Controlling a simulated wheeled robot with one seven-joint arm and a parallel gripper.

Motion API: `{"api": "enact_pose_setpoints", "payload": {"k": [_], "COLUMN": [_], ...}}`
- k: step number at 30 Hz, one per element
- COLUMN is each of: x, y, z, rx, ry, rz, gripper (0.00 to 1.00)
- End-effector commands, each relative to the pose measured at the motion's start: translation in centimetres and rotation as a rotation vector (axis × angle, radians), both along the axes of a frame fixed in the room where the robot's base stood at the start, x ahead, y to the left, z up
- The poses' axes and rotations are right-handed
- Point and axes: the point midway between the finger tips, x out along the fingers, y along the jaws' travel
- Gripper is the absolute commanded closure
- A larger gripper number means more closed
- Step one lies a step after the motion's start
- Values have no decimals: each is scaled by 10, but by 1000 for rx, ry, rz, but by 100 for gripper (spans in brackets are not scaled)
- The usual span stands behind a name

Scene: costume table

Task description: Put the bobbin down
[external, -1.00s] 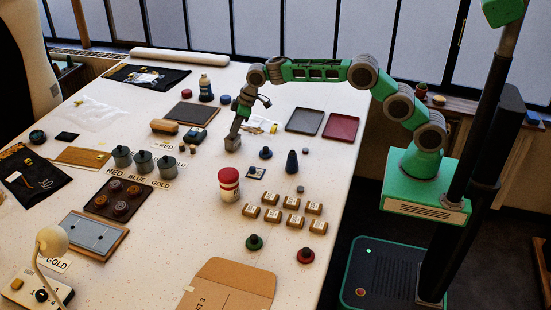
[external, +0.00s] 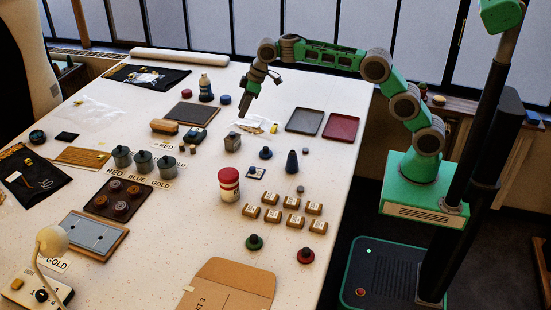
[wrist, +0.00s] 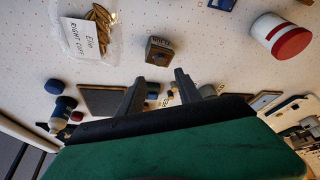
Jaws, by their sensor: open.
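My gripper (external: 243,113) is raised above the table, its fingers pointing down. In the wrist view my gripper (wrist: 157,80) has its two fingers apart with nothing between them. In the wrist view the block (wrist: 158,50) lies beyond the fingertips, with small dark marks on one face that I cannot read. I cannot tell for certain which small thing is the bobbin.
A clear bag (external: 258,126) lies right of the block. Two trays, grey (external: 305,120) and red (external: 341,126), lie farther right. A red-and-white can (external: 229,185), a dark blue cone (external: 292,163) and several small labelled boxes (external: 272,215) stand nearer. Grey lidded pots (external: 122,157) stand left.

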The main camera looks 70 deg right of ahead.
Motion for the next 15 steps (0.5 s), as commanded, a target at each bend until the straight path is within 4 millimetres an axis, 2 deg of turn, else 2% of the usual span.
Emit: {"api": "enact_pose_setpoints", "payload": {"k": [3, 8, 10, 13, 15], "x": [-5, -10, -19, -53, -90], "y": [-3, -3, -4, -5, -8], "z": [16, 22, 29, 45, 53], "rx": [1, 1, 3, 9, 15], "ry": [-1, 1, 1, 6, 11], "rz": [-1, -3, -14, -53, -93], "gripper": [59, 59, 59, 59, 59]}}
